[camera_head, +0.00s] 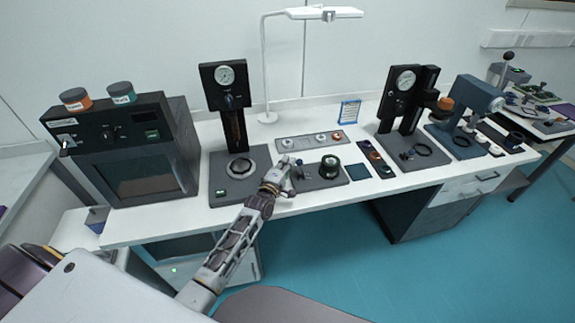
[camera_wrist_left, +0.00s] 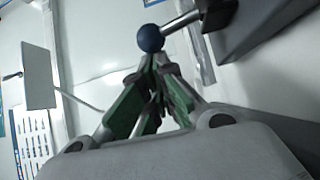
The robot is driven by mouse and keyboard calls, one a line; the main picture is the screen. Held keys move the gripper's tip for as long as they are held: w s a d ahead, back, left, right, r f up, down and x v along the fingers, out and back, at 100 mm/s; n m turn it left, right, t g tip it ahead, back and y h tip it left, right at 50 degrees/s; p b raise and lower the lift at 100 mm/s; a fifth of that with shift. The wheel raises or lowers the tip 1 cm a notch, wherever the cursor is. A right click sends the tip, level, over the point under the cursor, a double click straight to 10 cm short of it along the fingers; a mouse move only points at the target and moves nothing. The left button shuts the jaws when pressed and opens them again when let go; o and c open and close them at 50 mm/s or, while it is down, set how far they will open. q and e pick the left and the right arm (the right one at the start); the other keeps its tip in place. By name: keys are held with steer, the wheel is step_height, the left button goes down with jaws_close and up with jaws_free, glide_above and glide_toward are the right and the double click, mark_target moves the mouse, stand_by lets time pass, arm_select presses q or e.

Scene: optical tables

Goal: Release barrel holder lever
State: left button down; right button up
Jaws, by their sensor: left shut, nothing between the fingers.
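The barrel holder (camera_head: 318,183) is a dark grey block on the white table, with a black round barrel part (camera_head: 330,166) standing on its right half. Its lever shows in the left wrist view as a metal rod with a blue ball knob (camera_wrist_left: 151,38). My left gripper (camera_head: 291,163) is at the left end of the holder, by the lever. In the left wrist view its green-padded fingers (camera_wrist_left: 153,62) are shut and empty, with their tips right at the underside of the knob. I cannot tell if they touch it. In the head view the gripper partly hides the lever.
A press with a gauge (camera_head: 228,125) stands left of the holder, and a second gauge press (camera_head: 400,100) stands to the right. A tray of small parts (camera_head: 310,141) lies behind the holder. A dark oven-like box (camera_head: 130,150) is at the left. A lamp (camera_head: 265,70) stands behind.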

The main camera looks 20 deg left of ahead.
arm_select(q)
steer(key=shift+s+d+m+t+b, duration=0.25)
steer(key=shift+s+m+t+b, duration=0.05)
steer(key=shift+t+b, duration=0.15)
steer(key=shift+s+d, duration=0.1)
steer(key=shift+s+d+r+b, duration=0.1)
steer(key=shift+s+b, duration=0.1)
steer(key=shift+b, duration=0.2)
steer(key=shift+s+d+m+t+h+b, duration=0.2)
steer(key=shift+s+m+t+h+b, duration=0.1)
steer(key=shift+m+t, duration=0.35)
steer(key=shift+d+r, duration=0.1)
steer(key=shift+v, duration=6.1)
steer(key=shift+r, duration=0.15)
